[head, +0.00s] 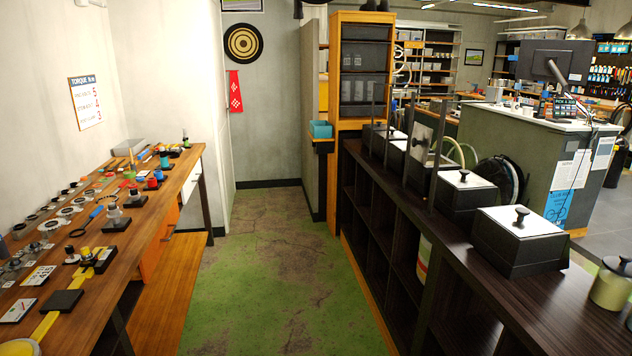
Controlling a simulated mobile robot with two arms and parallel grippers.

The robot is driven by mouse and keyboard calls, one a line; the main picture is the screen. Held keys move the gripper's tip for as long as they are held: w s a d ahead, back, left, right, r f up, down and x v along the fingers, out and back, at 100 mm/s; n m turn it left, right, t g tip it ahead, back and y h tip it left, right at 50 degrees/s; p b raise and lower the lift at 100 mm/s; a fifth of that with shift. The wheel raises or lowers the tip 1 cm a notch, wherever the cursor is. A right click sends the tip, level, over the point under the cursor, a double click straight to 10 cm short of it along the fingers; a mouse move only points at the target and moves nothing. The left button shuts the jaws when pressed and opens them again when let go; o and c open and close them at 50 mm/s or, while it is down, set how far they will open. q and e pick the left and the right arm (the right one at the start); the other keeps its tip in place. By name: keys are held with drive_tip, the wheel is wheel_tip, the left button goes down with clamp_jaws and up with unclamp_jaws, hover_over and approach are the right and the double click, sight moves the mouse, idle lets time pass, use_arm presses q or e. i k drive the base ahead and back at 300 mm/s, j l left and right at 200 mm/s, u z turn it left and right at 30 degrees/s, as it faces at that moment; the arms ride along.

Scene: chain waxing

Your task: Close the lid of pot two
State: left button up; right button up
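Several black box-shaped pots stand in a row on the dark counter at the right. The nearest pot (520,252) has its pale lid (497,219) lying shut, with a black knob on top. The pot behind it (466,198) also has its lid shut. Farther back, another pot (397,160) has its lid (421,142) standing up, open, with the knob facing sideways. The farthest pot (380,140) appears shut, partly hidden by dark upright posts. No number shows on the pots, so I cannot tell which is pot two. Neither of my grippers is in view.
The dark shelved counter (590,292) runs along the right; a greenish canister (610,285) stands at its near end. A wooden bench (130,240) crowded with small parts lines the left wall. The green worn floor (265,285) between them is clear.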

sight(421, 136)
drive_tip(key=i+z, duration=0.4)
drive_tip(key=i, duration=0.2)
drive_tip(key=i+j+z, duration=0.2)
drive_tip(key=i+z, duration=0.25)
drive_tip(key=i, duration=0.15)
